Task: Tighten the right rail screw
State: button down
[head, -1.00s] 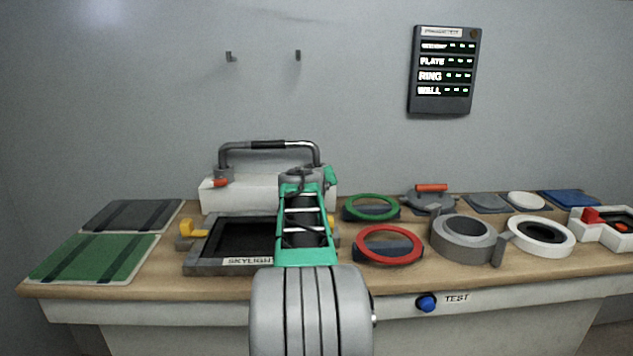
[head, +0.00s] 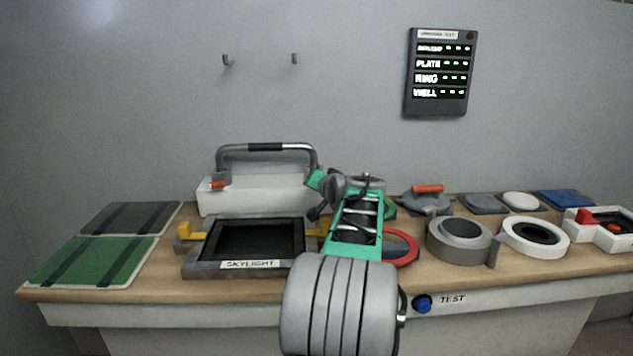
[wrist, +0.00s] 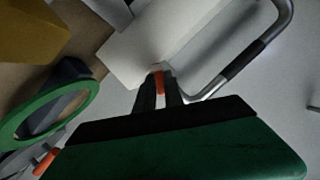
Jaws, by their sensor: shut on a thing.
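The grey handrail (head: 266,147) with a black grip stands on a white block (head: 250,199) at the back of the bench. Its left foot carries a screw with a red handle (head: 217,185). The right foot and right rail screw are hidden behind my arm in the head view. In the wrist view the right screw's orange handle (wrist: 160,82) shows between the fingertips of my gripper (wrist: 160,92), beside the white block and the rail's foot. My gripper is shut on this handle. How far the screw is turned I cannot tell.
A skylight frame (head: 202,268) with yellow clips lies in front of the block. To its right are a red ring (head: 408,254), partly hidden, a green ring (wrist: 25,128), a grey well (head: 458,252) and a white ring (head: 516,249). Green and dark panels lie left.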

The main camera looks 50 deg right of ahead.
jog(key=shift+s+d+f+m+t+y+p, duration=0.1)
jog(key=shift+f+m+t+y+p, duration=0.1)
jog(key=shift+m+t+p, duration=0.95)
jog(key=shift+s+d+f+m+t+y+p, duration=0.15)
jog(key=shift+m+t, duration=0.4)
jog(key=shift+m, duration=1.3)
jog(key=shift+w+a+r, duration=0.1)
jog(key=shift+a, duration=0.05)
jog(key=c, duration=1.4)
grip_release()
jog(key=shift+c, duration=0.2)
jog(key=f+v, duration=0.1)
jog(key=v, duration=0.6)
jog(key=shift+s+r+p, duration=0.35)
jog(key=shift+r+p, duration=0.05)
jog(key=shift+r, duration=0.1)
jog(key=shift+a, duration=0.2)
